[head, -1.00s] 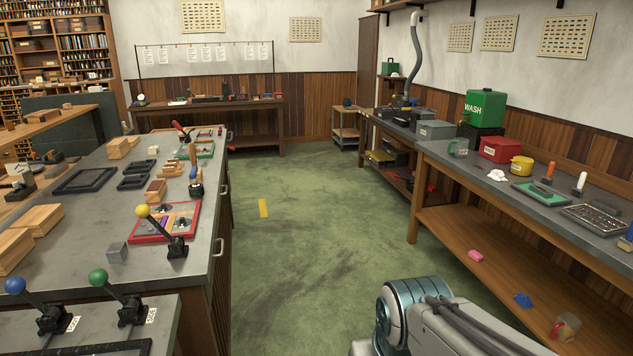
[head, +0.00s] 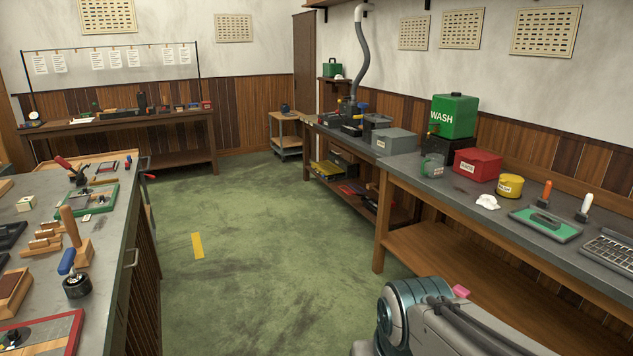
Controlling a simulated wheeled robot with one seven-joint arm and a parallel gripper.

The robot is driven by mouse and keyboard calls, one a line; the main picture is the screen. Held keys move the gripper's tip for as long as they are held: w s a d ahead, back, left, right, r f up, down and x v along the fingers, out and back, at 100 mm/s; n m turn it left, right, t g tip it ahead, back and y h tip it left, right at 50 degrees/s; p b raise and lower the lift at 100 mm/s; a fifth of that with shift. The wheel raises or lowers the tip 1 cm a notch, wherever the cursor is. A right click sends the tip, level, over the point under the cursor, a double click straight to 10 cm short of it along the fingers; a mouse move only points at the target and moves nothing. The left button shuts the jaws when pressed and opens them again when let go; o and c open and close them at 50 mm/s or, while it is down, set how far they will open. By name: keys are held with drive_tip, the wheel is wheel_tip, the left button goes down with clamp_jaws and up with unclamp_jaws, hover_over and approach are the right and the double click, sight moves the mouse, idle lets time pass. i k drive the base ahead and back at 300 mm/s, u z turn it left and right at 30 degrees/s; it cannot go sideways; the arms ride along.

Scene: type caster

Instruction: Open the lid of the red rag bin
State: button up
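The red rag bin (head: 477,163) is a red box with a small white label on its front. It stands on the right-hand bench, between the green WASH can and a yellow tub. Its top looks closed. My gripper is not in view; only a part of my arm shows at the bottom, apart from the bin and well in front of it.
The right-hand bench (head: 415,176) also holds the green WASH can (head: 455,116), yellow tub (head: 509,186), white rag (head: 487,202), green tray (head: 545,225) and grey box (head: 394,141). A left bench (head: 110,255) borders the clear green floor (head: 235,215).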

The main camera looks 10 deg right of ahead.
sight(472, 153)
drive_tip(key=z, duration=0.45)
drive_tip(key=i, duration=1.8)
drive_tip(key=z, duration=0.9)
drive_tip(key=i, duration=1.55)
drive_tip(key=z, duration=0.4)
